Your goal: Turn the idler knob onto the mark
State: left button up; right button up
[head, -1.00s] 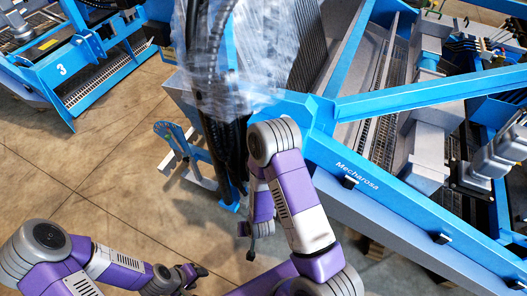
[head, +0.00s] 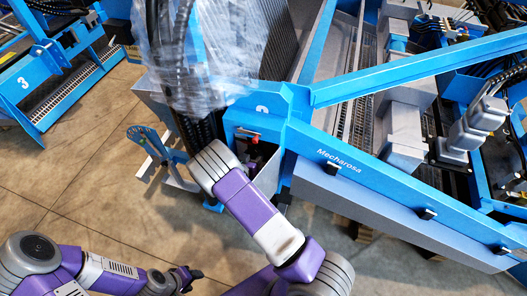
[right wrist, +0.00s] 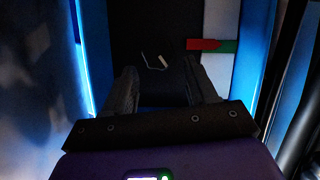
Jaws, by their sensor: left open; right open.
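In the right wrist view a red pointer-like bar (right wrist: 203,44) lies across a white strip. A green mark (right wrist: 229,46) touches its right end. A small pale bent piece (right wrist: 154,61) shows on the dark surface between the fingers; I cannot tell if it belongs to the knob. The idler knob itself is not clear in the dark. In the head view a red part (head: 247,134) shows in a recess of the blue frame, beside my right arm. My left gripper (head: 190,277) is open and empty above the floor.
The blue machine frame (head: 380,175) fills the right side. Clear plastic wrap (head: 195,60) and black hoses hang at the recess's left. Blue walls (right wrist: 255,60) flank my right gripper closely. A blue bracket (head: 150,140) stands left. Floor (head: 70,150) is open.

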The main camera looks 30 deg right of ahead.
aim_at(257, 151)
jog(key=b+x, duration=0.1)
jog(key=x, duration=0.5)
jog(key=shift+w+d+f, duration=0.1)
jog(key=shift+w+d, duration=0.05)
jog(key=shift+d, duration=0.15)
jog(key=c, duration=0.7)
jog(key=shift+m+b, duration=0.4)
jog(key=shift+b, duration=0.2)
jog(key=o, duration=0.7)
